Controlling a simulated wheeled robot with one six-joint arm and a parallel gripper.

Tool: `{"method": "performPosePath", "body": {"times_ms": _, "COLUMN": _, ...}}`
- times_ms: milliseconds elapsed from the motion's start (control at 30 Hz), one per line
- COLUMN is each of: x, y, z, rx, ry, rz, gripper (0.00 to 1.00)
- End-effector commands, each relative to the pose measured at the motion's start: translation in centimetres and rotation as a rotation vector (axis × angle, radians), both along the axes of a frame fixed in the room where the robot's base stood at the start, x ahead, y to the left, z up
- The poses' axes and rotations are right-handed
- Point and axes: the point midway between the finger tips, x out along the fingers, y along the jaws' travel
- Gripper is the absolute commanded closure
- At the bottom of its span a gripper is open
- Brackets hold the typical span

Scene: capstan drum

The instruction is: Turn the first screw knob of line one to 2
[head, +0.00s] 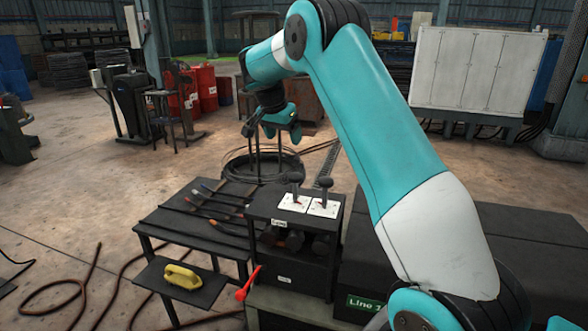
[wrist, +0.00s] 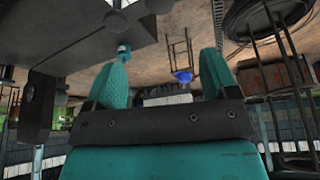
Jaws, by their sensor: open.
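A black control cabinet (head: 330,228) stands in the middle of the head view. Two dark upright knob-like handles, a left one (head: 295,181) and a right one (head: 325,184), rise from white plates on its top. Dark rounded shapes (head: 294,240) sit in its shaded front recess; I cannot tell which is the first screw knob, nor read any setting. My gripper (head: 274,124) hangs above and behind the cabinet, apart from it. In the wrist view its two teal fingers (wrist: 161,78) are spread with nothing held between them.
A low black table (head: 205,212) with several tools adjoins the cabinet's left. A yellow object (head: 183,276) lies on a lower shelf. A red handle (head: 247,284) juts out at the cabinet's front left. A green "Line" sign (head: 365,303) is at right. Cable coils (head: 262,163) lie behind.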

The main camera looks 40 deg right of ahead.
Motion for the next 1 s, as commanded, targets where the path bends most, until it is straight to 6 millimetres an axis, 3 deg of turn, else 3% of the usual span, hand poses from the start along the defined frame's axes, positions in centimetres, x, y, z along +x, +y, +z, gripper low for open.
{"method": "performPosePath", "body": {"times_ms": 600, "x": 1.3, "y": -4.6, "z": -11.9, "rx": 0.003, "ry": 0.005, "rz": 0.007, "gripper": 0.2}}
{"method": "performPosePath", "body": {"times_ms": 800, "x": 1.6, "y": -5.6, "z": -14.4, "rx": 0.001, "ry": 0.002, "rz": 0.007, "gripper": 0.2}}
{"method": "performPosePath", "body": {"times_ms": 1000, "x": 1.7, "y": -5.9, "z": -15.3, "rx": 0.001, "ry": 0.001, "rz": 0.009, "gripper": 0.2}}
